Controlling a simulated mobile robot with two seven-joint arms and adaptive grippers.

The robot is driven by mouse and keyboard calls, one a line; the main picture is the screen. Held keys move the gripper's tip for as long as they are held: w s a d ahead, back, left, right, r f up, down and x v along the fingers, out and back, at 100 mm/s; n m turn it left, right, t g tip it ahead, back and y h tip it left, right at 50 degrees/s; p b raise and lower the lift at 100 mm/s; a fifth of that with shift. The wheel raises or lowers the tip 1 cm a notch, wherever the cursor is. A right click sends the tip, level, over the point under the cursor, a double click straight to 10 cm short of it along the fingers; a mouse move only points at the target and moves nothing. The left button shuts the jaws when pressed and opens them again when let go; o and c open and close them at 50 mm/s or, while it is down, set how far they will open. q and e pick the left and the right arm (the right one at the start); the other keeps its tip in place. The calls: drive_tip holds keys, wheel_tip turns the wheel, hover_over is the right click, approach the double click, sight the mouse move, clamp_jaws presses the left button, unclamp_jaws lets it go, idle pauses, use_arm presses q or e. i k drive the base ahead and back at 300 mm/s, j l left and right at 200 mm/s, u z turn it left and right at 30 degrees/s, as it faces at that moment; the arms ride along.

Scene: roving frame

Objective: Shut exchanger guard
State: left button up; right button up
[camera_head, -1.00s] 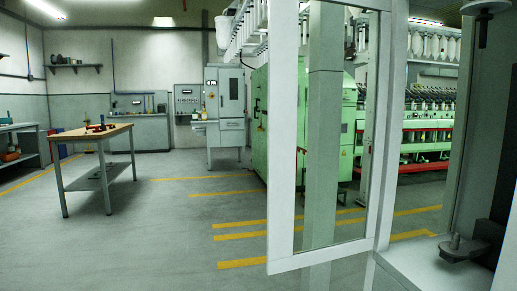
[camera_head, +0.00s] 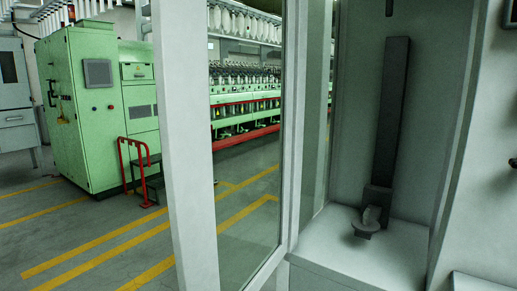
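The exchanger guard (camera_head: 182,150) is a light grey framed door with a clear pane (camera_head: 245,165). It stands swung open at the left of a grey cabinet, and its hinge side meets the cabinet near the middle of the head view. Inside the open cabinet (camera_head: 350,110) are a tall dark column (camera_head: 390,110) and a small grey fixture (camera_head: 369,222) on a pale ledge. Neither of my grippers shows in the head view, so their distance from the guard cannot be told.
A green machine cabinet (camera_head: 85,120) stands at the left, with a small red-railed step (camera_head: 140,170) beside it. A long spinning machine (camera_head: 245,98) shows behind the pane. Grey floor with yellow lines (camera_head: 95,240) is clear at the lower left.

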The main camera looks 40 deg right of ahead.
sight(179, 31)
drive_tip(key=i+j+z, duration=0.1)
drive_tip(key=z, duration=0.35)
drive_tip(key=i+j+z, duration=0.2)
drive_tip(key=z, duration=0.2)
drive_tip(key=i+j+z, duration=0.25)
drive_tip(key=z, duration=0.2)
drive_tip(key=i+j+z, duration=0.1)
drive_tip(key=j+z, duration=0.15)
drive_tip(key=z, duration=0.15)
drive_tip(key=j+z, duration=0.3)
drive_tip(key=z, duration=0.15)
drive_tip(key=i+j+z, duration=0.1)
drive_tip(key=j+z, duration=0.85)
drive_tip(key=j, duration=0.2)
drive_tip(key=k, duration=0.05)
